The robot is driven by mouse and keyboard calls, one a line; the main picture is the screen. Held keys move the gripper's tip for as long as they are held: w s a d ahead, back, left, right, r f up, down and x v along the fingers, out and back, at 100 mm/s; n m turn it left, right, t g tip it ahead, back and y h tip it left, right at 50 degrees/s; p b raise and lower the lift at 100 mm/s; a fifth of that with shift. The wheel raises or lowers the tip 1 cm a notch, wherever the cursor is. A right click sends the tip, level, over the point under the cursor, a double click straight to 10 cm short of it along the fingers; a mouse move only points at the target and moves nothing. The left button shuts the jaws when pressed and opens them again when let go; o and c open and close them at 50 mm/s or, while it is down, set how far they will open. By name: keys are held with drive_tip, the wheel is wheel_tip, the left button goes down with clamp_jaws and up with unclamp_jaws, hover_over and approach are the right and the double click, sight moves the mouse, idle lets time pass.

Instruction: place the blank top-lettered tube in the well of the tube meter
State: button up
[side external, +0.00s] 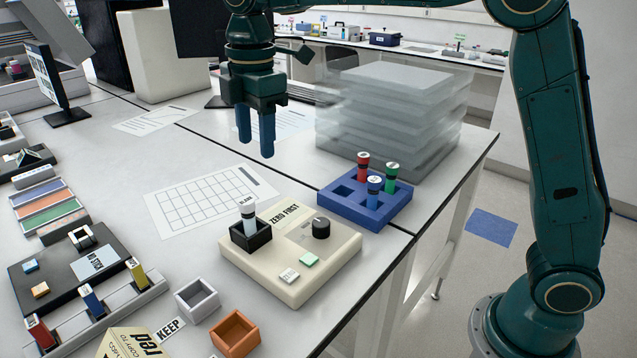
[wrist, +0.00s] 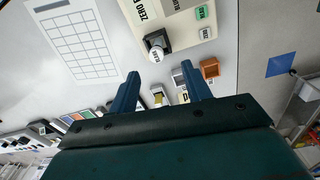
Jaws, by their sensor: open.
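The tube meter (side external: 335,256) is a cream box marked "ZERO FIRST", with a black square well (side external: 262,238) at its left, a dark knob and two buttons. A pale tube (side external: 249,221) with a white cap and a "BLANK" label stands in that well, roughly upright; its lower end is hidden by the well walls. In the wrist view its white cap (wrist: 155,54) shows at the well. My gripper (side external: 255,142) is open and empty, above and behind the tube and apart from it. Its two blue fingers (wrist: 160,72) show spread in the wrist view.
A blue rack (side external: 380,215) right of the meter holds red, blue and green-capped tubes. Grey (side external: 197,301) and orange (side external: 235,333) open boxes stand in front. Stacked clear plates (side external: 390,105) stand behind. A grid sheet (side external: 205,200) lies flat.

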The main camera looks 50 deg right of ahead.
drive_tip(key=s+d+r+m+t, duration=0.3)
drive_tip(key=s+d+m, duration=0.55)
drive_tip(key=s, duration=0.55)
drive_tip(key=s+d+f+m+t, duration=0.1)
drive_tip(key=s+d+f+m, duration=0.1)
drive_tip(key=s, duration=0.4)
drive_tip(key=s+d+f+m+t, duration=0.1)
drive_tip(key=s+d+f+m, duration=0.2)
drive_tip(key=s+m, duration=0.3)
drive_tip(key=shift+s+f, duration=0.8)
drive_tip(key=shift+f, duration=0.1)
